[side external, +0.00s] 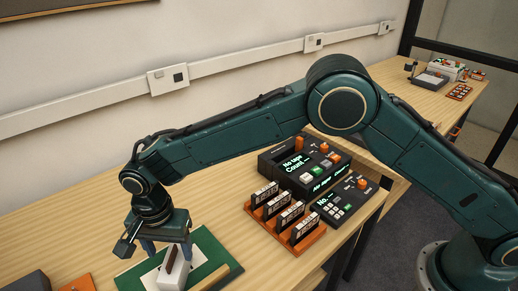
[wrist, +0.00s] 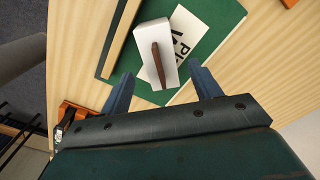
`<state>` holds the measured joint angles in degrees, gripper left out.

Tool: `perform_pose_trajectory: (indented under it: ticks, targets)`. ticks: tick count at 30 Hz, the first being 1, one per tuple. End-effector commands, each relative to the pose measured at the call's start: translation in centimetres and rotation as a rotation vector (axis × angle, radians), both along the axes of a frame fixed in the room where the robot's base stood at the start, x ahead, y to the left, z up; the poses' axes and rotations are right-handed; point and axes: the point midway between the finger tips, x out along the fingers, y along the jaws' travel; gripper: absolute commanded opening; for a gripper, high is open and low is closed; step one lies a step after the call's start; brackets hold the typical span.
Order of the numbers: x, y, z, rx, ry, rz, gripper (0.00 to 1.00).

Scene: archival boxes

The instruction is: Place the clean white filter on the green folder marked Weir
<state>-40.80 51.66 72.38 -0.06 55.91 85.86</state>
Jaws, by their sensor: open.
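A green folder (side external: 208,243) lies on the wooden table at the lower left; it also shows in the wrist view (wrist: 222,14). A white card (wrist: 190,33) with partly hidden dark lettering lies on it; I cannot read Weir there. A white block (wrist: 152,38) with a brown bar (wrist: 157,66) on top rests over the folder and card; the block also shows in the side view (side external: 174,276). I cannot tell whether this block is the clean white filter. My gripper (wrist: 163,84) is open, its fingers apart on either side of the block's near end. In the side view my gripper (side external: 167,250) is low above the folder.
An orange rack (side external: 310,241) of several dark upright cards stands to the right. Behind it is a dark console (side external: 293,160) with a lit display, and a smaller keypad unit (side external: 345,196). A dark grey object (side external: 26,281) sits at the lower left corner. Bare table lies between folder and rack.

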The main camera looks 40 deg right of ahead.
Motion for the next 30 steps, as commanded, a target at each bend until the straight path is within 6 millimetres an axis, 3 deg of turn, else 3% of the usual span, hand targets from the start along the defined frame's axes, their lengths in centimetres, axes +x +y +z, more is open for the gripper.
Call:
perform_pose_trajectory:
  ticks: [6, 12, 30]
  targets:
    - [0.0, 0.0, 3.7, 0.001, -0.002, 0.000, 0.63]
    - [0.0, 0.0, 6.0, 0.000, -0.001, 0.000, 0.63]
    - [0.0, 0.0, 6.9, -0.001, 0.000, 0.000, 0.63]
